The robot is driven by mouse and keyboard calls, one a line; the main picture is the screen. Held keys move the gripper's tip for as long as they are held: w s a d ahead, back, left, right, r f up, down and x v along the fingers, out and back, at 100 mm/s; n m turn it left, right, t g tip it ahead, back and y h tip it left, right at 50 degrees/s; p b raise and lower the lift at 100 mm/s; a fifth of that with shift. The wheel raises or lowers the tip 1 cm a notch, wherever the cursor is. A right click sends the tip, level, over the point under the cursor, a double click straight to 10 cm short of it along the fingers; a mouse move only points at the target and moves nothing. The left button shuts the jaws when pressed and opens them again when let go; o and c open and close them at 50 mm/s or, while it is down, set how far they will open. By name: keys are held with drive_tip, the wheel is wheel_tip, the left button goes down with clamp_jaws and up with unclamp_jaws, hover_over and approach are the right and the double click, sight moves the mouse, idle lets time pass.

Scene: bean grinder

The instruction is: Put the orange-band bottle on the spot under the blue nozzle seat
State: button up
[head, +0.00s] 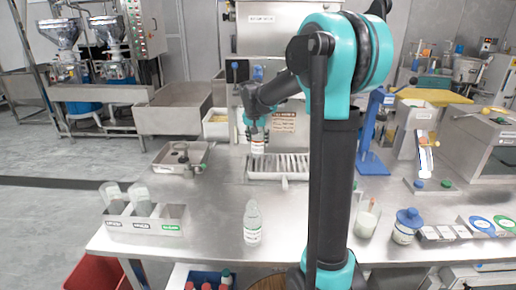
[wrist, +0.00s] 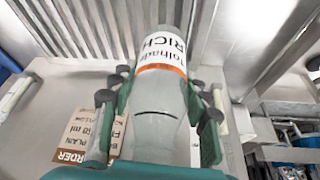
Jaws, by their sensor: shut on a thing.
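My gripper (head: 257,130) is shut on the orange-band bottle (head: 258,146), a clear bottle with a white label. In the wrist view, the fingers of my gripper (wrist: 160,105) clasp the bottle (wrist: 158,125) from both sides, with the orange band and label showing beyond them. In the head view the bottle looks upright at the left back part of a slotted metal drip tray (head: 290,179). I cannot tell whether its base touches the tray. A blue nozzle part (head: 234,68) shows on the dispenser behind, left of my gripper. The spot under it is not clearly visible.
An order card (head: 283,121) stands behind the tray. A clear bottle (head: 252,222) stands at the front, near a grey divided bin (head: 148,223). A metal tray (head: 182,158) lies left. A blue stand (head: 372,162) is right. The counter between is clear.

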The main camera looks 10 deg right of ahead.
sight(258, 147)
wheel_tip(258, 147, down, 3)
drive_tip(key=shift+f, duration=0.15)
drive_tip(key=shift+w+f, duration=0.2)
drive_tip(key=shift+f, duration=0.15)
drive_tip(key=o, duration=0.9)
drive_tip(key=v, duration=1.2)
drive_tip(key=shift+s, duration=0.1)
